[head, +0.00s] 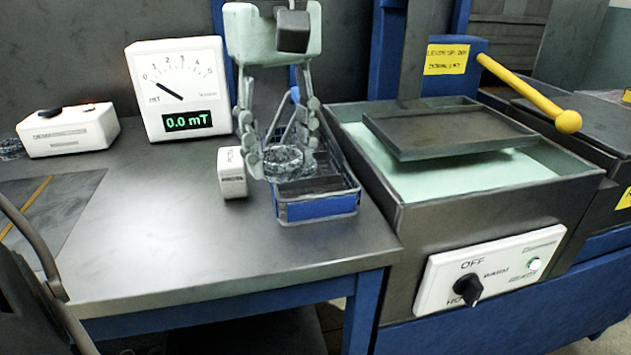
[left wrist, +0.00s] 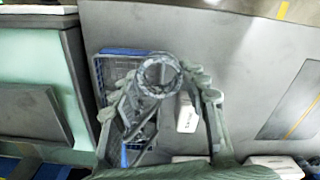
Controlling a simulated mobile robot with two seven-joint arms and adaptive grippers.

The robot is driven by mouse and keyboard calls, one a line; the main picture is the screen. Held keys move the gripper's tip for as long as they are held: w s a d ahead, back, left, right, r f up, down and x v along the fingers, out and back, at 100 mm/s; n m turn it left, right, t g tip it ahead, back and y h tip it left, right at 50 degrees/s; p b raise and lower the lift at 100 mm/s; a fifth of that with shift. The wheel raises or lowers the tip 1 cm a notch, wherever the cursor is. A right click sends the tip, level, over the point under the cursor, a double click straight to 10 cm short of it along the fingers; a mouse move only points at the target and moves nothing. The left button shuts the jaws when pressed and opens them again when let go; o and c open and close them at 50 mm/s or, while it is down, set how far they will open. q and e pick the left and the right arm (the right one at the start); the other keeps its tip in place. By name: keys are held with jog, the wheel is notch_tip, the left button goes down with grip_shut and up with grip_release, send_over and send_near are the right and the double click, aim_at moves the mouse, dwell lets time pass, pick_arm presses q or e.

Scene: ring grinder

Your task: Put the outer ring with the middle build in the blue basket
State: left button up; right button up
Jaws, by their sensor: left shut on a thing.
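My left gripper (head: 279,165) hangs fingers-down in the head view and is shut on a grey, shiny metal ring (head: 283,162). In the left wrist view, the ring (left wrist: 159,75) sits between the fingertips (left wrist: 160,80), its round opening facing the camera. The blue basket (head: 318,208), with dark mesh sides and a handle, stands on the bench beneath and around the gripper in the head view. The basket (left wrist: 101,75) also shows behind the ring in the wrist view. The ring's exact height over the basket floor is hard to tell. My right gripper is not in view.
A small white block (head: 232,173) stands close left of the basket. A white meter (head: 179,88) reads 0.0 mT. A white box (head: 69,130) and part of another ring (head: 10,149) are far left. A mint-filled tank (head: 480,180) adjoins right. The front bench is clear.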

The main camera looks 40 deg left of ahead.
pick_arm(q)
jog(key=w+f, duration=0.1)
jog(key=w, duration=0.1)
jog(key=w+f, duration=0.1)
jog(key=w, duration=0.1)
jog(key=w+f, duration=0.2)
jog(key=shift+w+d, duration=0.1)
jog(key=shift+w, duration=0.15)
notch_tip(320, 180, down, 4)
jog(key=shift+r+p, duration=0.15)
jog(key=shift+p, duration=0.15)
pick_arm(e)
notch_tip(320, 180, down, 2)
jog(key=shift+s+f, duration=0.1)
pick_arm(q)
jog(key=shift+f, duration=0.2)
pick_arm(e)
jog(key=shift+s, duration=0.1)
pick_arm(q)
jog(key=o, duration=1.1)
jog(key=shift+o, duration=1.1)
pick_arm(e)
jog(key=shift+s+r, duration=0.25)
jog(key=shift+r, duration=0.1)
pick_arm(q)
jog(key=shift+r, duration=0.1)
